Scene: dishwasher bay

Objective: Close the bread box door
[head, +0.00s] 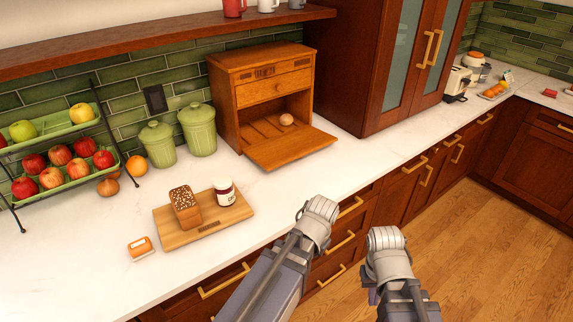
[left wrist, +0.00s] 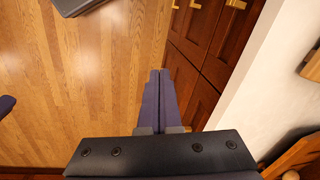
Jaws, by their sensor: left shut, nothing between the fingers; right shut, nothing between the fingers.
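The wooden bread box (head: 235,100) stands on the white counter against the green tiles in the head view. Its door (head: 290,148) is hinged down, open, and lies out in front over the counter. A small round bun (head: 286,119) sits in the opening; a drawer (head: 275,87) above is shut. My left gripper (left wrist: 160,76) is shut and empty over the floor beside the cabinets in the left wrist view. My right gripper (head: 370,290) is shut and empty, mostly hidden below its wrist in the head view. Both arms are in front of the counter, apart from the door.
A cutting board (head: 180,238) with a loaf (head: 185,207) and a jar (head: 224,191) lies left of the door. Green canisters (head: 198,130) stand left of the box, a tall cabinet (head: 375,70) right. The counter (head: 350,160) just right of the door is clear.

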